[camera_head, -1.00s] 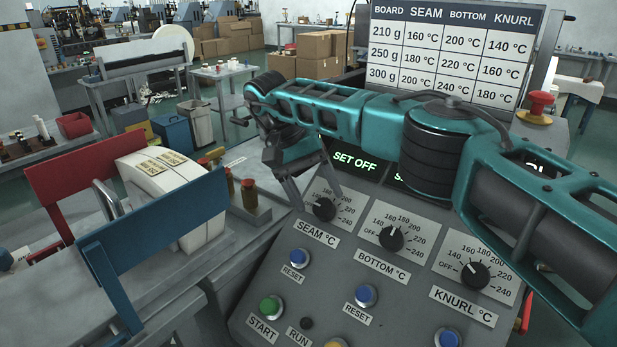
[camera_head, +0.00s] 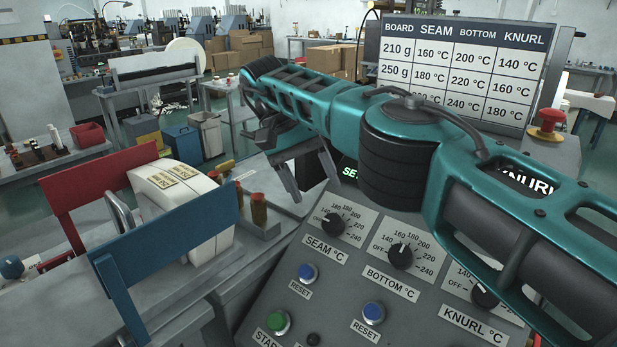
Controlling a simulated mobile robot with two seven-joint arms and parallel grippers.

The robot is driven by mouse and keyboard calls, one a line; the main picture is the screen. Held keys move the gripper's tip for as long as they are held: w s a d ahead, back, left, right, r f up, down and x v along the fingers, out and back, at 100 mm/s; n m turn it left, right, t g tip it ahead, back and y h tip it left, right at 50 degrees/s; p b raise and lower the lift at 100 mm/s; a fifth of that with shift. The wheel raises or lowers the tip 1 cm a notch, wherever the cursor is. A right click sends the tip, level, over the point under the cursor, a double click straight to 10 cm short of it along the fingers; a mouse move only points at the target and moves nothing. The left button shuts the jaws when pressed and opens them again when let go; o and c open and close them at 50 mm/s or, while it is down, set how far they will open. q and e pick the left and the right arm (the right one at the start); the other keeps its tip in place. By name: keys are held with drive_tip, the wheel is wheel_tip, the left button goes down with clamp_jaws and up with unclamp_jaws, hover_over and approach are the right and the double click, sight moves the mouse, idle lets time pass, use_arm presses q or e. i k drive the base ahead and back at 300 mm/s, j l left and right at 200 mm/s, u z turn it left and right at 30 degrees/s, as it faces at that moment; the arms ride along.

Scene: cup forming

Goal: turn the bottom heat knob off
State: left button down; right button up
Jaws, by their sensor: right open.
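The bottom heat knob (camera_head: 401,257) is a black knob in the middle of the panel's row. Its white pointer is up, near the 180 mark, away from OFF at the left of its dial. The seam knob (camera_head: 332,226) is to its left, and the knurl knob (camera_head: 484,296) is to its right, partly hidden by my arm. My right gripper (camera_head: 313,188) has its fingers spread and empty above and left of the seam knob, apart from the bottom knob. My left gripper is not in view.
Blue reset buttons (camera_head: 373,313) and a green start button (camera_head: 277,322) are below the knobs. A red stop button (camera_head: 549,121) is at the upper right. My right arm hides most of the green-lit display (camera_head: 349,172). A temperature chart (camera_head: 455,75) stands behind.

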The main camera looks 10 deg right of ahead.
sight(400, 256)
drive_tip(key=k, duration=1)
